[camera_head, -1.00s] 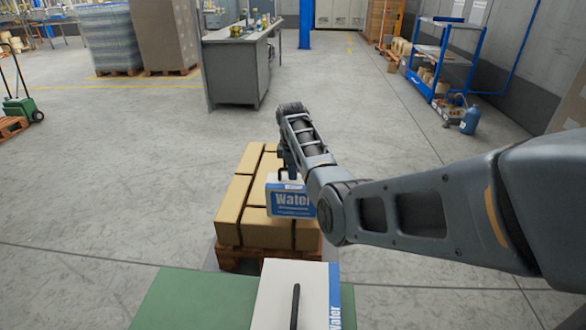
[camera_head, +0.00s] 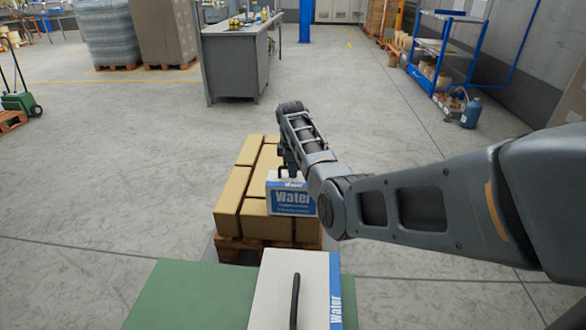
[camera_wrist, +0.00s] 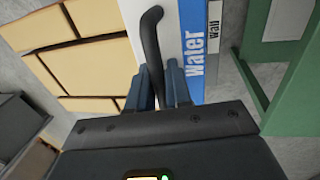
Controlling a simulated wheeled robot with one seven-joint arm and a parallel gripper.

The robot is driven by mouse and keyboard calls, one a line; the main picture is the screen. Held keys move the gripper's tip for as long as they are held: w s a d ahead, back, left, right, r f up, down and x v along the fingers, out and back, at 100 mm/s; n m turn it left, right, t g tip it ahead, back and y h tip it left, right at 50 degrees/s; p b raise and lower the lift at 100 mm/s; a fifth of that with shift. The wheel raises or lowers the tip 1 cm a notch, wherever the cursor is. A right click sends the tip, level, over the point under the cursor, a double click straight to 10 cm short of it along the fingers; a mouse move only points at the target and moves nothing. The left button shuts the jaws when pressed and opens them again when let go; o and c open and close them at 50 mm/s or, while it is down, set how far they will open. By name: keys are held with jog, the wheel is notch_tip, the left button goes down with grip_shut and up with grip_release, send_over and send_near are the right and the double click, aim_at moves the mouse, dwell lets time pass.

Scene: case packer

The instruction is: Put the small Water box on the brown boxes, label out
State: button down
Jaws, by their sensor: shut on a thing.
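The small Water box (camera_head: 292,200), white and blue, hangs upright from my gripper (camera_head: 287,172). Its blue "Water" label faces the head camera. In the wrist view my gripper (camera_wrist: 168,88) is shut on the black handle of the Water box (camera_wrist: 193,45). In the head view the box overlaps the near right part of the brown boxes (camera_head: 232,190), which are stacked on a wooden pallet (camera_head: 240,250). I cannot tell whether the box touches them. The brown boxes also show in the wrist view (camera_wrist: 75,60), beside the held box.
A larger white Water box (camera_head: 275,290) with a black handle stands on a green surface (camera_head: 185,295) at the front. A grey workbench (camera_head: 235,65) and a blue shelf rack (camera_head: 440,55) stand farther back. The floor around the pallet is clear.

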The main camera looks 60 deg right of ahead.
jog(key=shift+f, duration=0.3)
jog(key=c, duration=1)
grip_release()
jog(key=shift+o, duration=0.2)
jog(key=shift+f, duration=0.1)
notch_tip(320, 180, up, 8)
jog(key=a, duration=0.1)
jog(key=shift+s+a, duration=0.15)
jog(key=shift+s, duration=0.1)
jog(key=shift+f, duration=0.1)
